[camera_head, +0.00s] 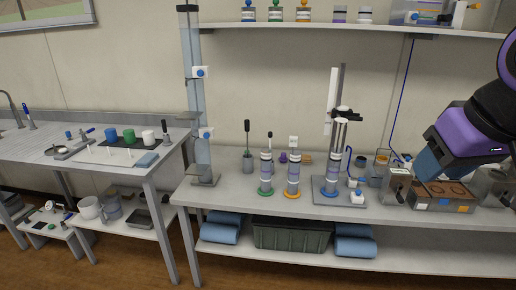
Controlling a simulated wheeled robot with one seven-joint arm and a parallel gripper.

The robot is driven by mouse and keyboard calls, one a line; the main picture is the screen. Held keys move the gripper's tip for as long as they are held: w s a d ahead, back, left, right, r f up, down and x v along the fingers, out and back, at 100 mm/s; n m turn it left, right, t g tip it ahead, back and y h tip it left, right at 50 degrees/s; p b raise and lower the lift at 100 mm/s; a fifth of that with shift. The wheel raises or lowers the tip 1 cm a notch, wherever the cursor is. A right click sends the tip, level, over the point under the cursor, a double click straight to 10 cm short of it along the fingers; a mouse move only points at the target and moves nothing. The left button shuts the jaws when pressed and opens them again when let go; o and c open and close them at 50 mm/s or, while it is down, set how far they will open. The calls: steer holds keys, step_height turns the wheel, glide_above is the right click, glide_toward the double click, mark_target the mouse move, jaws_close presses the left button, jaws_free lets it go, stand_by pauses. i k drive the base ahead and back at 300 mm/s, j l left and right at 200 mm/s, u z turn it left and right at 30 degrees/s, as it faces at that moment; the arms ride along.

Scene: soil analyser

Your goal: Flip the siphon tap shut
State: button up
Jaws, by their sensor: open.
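A blue tube (397,98) hangs from a clear tank (411,12) on the upper shelf down to the bench at the right. A white fitting with an orange knob (459,14) is beside the tank. I cannot tell which small part is the siphon tap or how its lever stands. Near the tube's lower end are a small clear vessel with orange (382,157) and a grey block (397,186). A purple and blue part of my arm is in front of the right side of the bench. My gripper's fingers do not show.
A clear column (197,100) with blue-knobbed fittings stands at the bench's left end. Banded bottles (293,178) and a stand with a tall post (334,110) are mid-bench. A brown-topped box (440,197) is under my arm. The bench's front strip (225,195) is mostly clear.

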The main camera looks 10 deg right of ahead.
mark_target(353, 178)
steer(key=i+j, duration=0.1)
steer(key=i, duration=0.2)
steer(key=i+l+z, duration=0.1)
steer(key=l+z, duration=0.15)
steer(key=i+l+z, duration=0.1)
steer(key=l+z, duration=0.15)
steer(key=l, duration=0.2)
steer(key=i+l, duration=0.1)
steer(key=i, duration=0.9)
